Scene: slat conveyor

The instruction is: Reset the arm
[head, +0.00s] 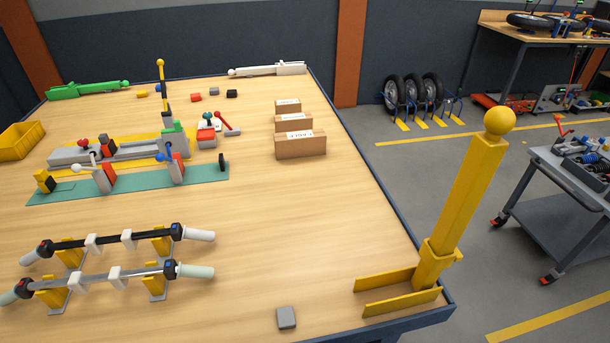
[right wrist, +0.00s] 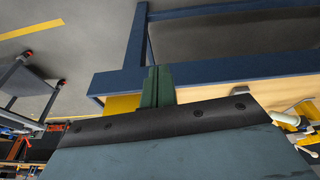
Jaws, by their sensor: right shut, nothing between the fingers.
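My right gripper (right wrist: 157,86) shows in the right wrist view as two dark green fingers pressed together, with nothing between them. In that view the fingers overlap the blue table frame (right wrist: 220,70) near a table corner, and a yellow piece (right wrist: 121,104) shows just left of them. How far the fingers are from the table is hard to tell. Neither gripper shows in the head view. The wooden workbench (head: 240,230) fills the left and middle of the head view.
A tall yellow post (head: 465,195) with a ball top stands at the bench's right front corner, near a small grey block (head: 286,317). Handlebars (head: 95,275) rest on stands at left. Brown boxes (head: 300,146) stand at the back. A grey cart (head: 560,195) is at right.

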